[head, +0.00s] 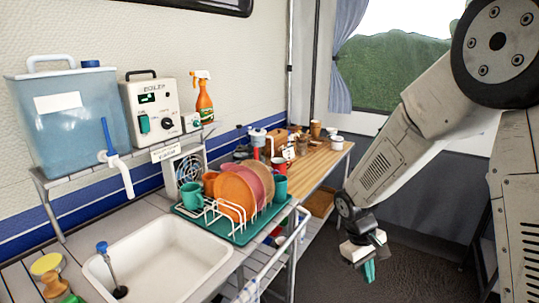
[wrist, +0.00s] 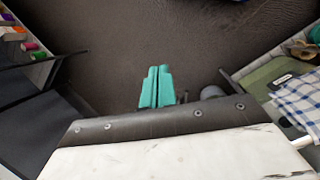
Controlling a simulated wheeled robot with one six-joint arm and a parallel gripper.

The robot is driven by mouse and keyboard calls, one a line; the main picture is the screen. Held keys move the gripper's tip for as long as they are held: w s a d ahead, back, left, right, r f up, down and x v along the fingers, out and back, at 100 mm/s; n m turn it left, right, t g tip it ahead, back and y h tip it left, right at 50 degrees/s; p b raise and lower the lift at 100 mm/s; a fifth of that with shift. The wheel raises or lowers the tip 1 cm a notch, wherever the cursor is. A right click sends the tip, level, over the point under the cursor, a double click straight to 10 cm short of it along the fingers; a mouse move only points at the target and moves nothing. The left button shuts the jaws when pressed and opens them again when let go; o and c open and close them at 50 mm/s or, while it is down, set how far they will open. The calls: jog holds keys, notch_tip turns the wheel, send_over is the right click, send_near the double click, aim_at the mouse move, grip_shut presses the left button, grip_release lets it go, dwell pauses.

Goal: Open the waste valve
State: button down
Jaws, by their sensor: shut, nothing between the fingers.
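No part is marked as the waste valve, so I cannot tell for sure which it is. In the head view a thin rod with a blue knob (head: 102,247) rises from the dark drain of the white sink (head: 170,247). A blue lever (head: 107,135) stands upright on the white tap (head: 121,168) of the water tank. My gripper (head: 370,270) hangs in front of the counter on the right, well apart from the sink and tank. Its teal fingers (wrist: 155,88) are together and empty, pointing over the dark floor in the wrist view.
A teal dish tray (head: 240,238) with plates and mugs stands right of the sink. The blue water tank (head: 75,120) and a white boiler box (head: 150,108) sit on a raised shelf. A checked cloth (wrist: 300,97) hangs on the rail. The floor (head: 410,280) below my gripper looks clear.

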jog(key=s+d+r+m+t+y, duration=0.1)
jog(key=s+r+m+t+y, duration=0.2)
jog(key=s+r, duration=1.9)
jog(key=s+m, duration=0.2)
jog(key=shift+s+d+r, duration=0.2)
jog(key=shift+s, duration=0.2)
